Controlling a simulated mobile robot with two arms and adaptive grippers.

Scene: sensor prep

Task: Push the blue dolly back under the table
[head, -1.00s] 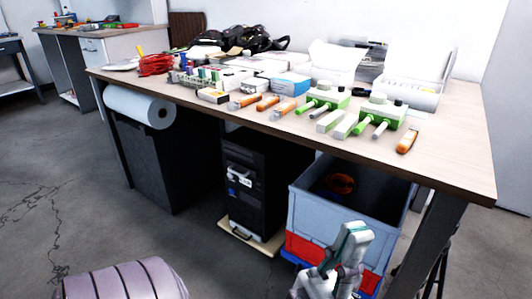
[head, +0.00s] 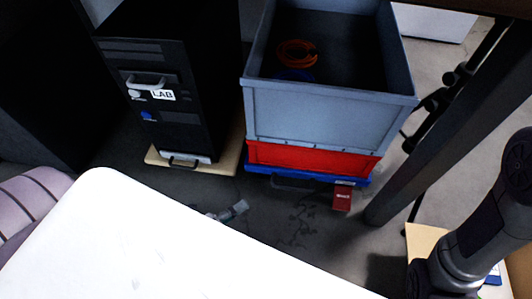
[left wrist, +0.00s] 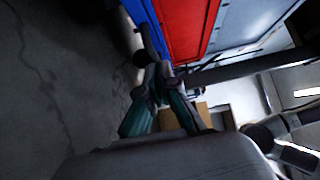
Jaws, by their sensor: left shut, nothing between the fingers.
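The blue dolly (head: 354,183) stands low on the floor under a red crate (head: 310,158) and a larger grey-blue crate (head: 325,115). Only its blue front edge and dark front handle (head: 290,182) show. My left gripper (head: 238,209) shows small beside the white body part, low in front of the dolly and slightly left of it. In the left wrist view, the left gripper (left wrist: 150,50) is shut and empty, its tips close to the dolly's blue edge (left wrist: 143,14); whether they touch is unclear. My right gripper is not in view.
A black computer tower (head: 170,85) on a wooden board (head: 228,160) stands close left of the dolly. A dark table leg (head: 435,140) stands to its right. A small red box (head: 342,199) is at the dolly's front. An orange coil (head: 297,53) lies in the upper crate.

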